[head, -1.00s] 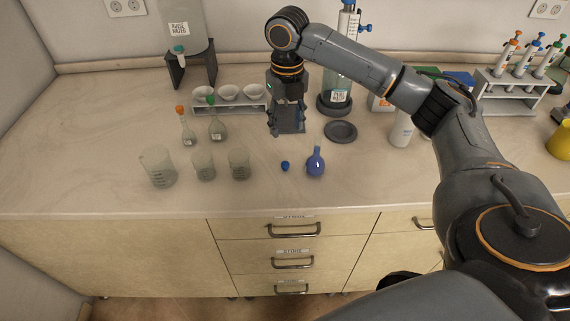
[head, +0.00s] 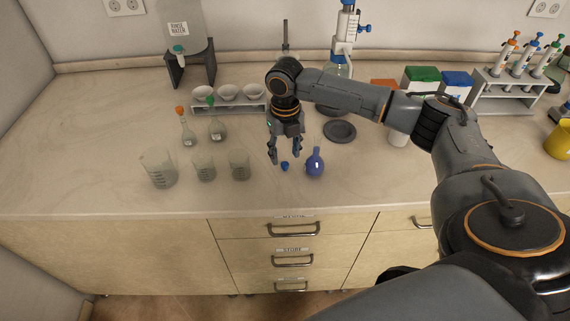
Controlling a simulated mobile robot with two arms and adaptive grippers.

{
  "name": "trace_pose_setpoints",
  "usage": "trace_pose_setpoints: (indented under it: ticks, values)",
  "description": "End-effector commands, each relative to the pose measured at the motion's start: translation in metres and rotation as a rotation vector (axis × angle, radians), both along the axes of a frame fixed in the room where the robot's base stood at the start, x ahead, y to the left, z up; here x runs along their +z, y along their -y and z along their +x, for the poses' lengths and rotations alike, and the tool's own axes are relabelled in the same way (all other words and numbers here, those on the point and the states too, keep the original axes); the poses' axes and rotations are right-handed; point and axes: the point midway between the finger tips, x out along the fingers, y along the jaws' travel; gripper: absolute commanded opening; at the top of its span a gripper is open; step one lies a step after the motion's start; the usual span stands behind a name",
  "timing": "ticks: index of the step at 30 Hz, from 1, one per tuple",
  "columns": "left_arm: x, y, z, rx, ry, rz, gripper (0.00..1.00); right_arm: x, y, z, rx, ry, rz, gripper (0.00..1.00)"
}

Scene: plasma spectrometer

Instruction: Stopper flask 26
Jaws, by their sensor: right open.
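A small flask with blue liquid (head: 315,164) stands upright on the bench, its neck open at the top. Which flask bears the number 26 cannot be read. My left gripper is not in view.
Two flasks, with an orange stopper (head: 180,110) and a green stopper (head: 211,100), stand to the left. Several beakers (head: 204,167) stand in front of them. A dark round plate (head: 340,131) lies behind the blue flask. The front bench edge is clear.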

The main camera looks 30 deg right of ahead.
Motion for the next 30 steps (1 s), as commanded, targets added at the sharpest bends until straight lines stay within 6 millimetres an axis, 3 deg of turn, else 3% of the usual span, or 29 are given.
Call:
trace_pose_setpoints:
  ticks: [8,19,25,30]
  values:
    - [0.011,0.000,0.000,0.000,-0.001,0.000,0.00,-0.035,-0.001,0.000,0.000,-0.001,-0.001,0.47]
    - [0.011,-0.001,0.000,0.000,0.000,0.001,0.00,-0.038,-0.001,0.000,0.000,0.000,-0.001,0.47]
    - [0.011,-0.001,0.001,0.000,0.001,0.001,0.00,-0.038,-0.001,0.000,0.000,0.000,-0.001,0.09]
    - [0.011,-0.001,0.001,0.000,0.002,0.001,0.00,-0.038,-0.001,0.000,0.000,0.000,-0.001,0.09]
